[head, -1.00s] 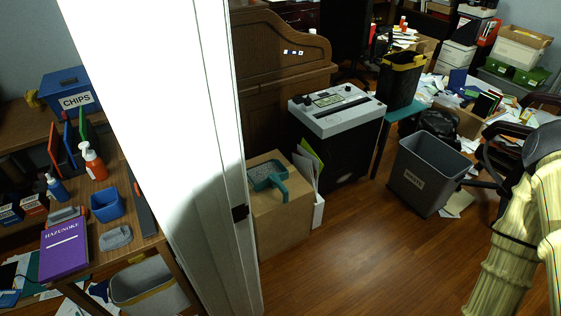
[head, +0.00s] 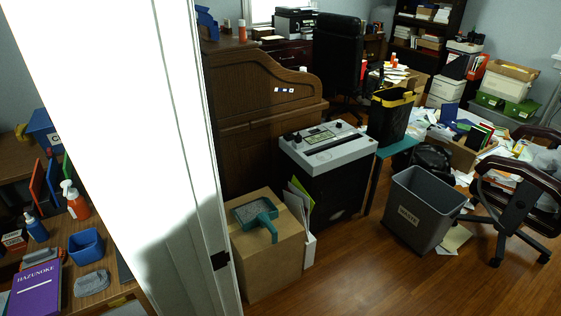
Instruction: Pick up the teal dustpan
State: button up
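The teal dustpan (head: 257,211) lies on top of a brown cardboard box (head: 268,258), just right of the white door frame. Its pan holds grey, speckled matter, and its handle points down and to the right, over the box's front edge. My gripper is not in view.
A white door frame (head: 185,150) stands close on the left. A black and grey shredder (head: 328,148) and upright papers (head: 300,205) stand right of the box. A grey waste bin (head: 424,209) and a dark chair (head: 515,195) stand farther right. Wooden floor (head: 350,275) in front is clear.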

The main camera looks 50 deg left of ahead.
aim_at(260, 216)
jog(key=i, duration=0.9)
jog(key=u, duration=2.55)
jog(key=i, duration=0.5)
jog(key=z, duration=0.05)
